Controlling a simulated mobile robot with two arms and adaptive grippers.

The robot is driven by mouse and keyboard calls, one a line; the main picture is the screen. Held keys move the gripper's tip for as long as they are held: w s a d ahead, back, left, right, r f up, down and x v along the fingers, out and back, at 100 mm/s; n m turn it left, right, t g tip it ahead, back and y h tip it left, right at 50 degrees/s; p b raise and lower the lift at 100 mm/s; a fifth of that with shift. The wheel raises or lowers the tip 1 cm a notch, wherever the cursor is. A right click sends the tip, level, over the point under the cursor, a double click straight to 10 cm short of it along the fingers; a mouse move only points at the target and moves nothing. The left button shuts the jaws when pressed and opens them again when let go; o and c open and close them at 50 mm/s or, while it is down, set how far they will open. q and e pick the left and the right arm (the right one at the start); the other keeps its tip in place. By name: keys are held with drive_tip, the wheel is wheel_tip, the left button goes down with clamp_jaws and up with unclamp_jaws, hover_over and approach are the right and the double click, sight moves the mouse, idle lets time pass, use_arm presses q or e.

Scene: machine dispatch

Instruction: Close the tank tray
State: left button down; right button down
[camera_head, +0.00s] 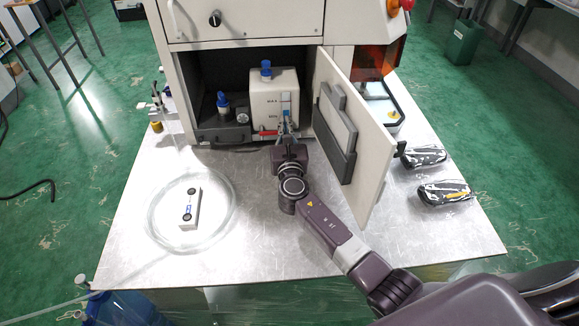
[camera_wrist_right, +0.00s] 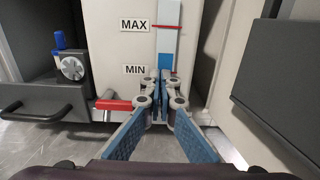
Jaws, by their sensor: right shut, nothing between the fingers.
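The white tank (camera_head: 262,105) with a blue cap stands in the right half of the open cabinet compartment. Its MAX and MIN marks and level strip show in the wrist view (camera_wrist_right: 110,55). A red lever (camera_wrist_right: 113,104) sticks out low on its front. Left of it is a dark grey tray front with a bar handle (camera_wrist_right: 35,116); it also shows in the head view (camera_head: 222,134). I cannot tell how far any tray is pulled out. My right gripper (camera_head: 287,122) is shut and empty, its tips close before the tank's lower front; contact is unclear. My left gripper is out of view.
The cabinet door (camera_head: 365,150) stands open to the right of my right arm, close beside it. A round glass dish (camera_head: 160,235) with a white block (camera_head: 191,211) lies on the left of the table. Two patterned objects (camera_head: 445,192) lie on the right.

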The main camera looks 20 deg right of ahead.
drive_tip(key=b+x, duration=0.4)
drive_tip(key=x, duration=0.5)
drive_tip(key=shift+w+f, duration=0.2)
drive_tip(key=shift+w, duration=0.05)
drive_tip(key=shift+w+d, duration=0.1)
drive_tip(key=shift+w, duration=0.1)
drive_tip(key=shift+r, duration=0.3)
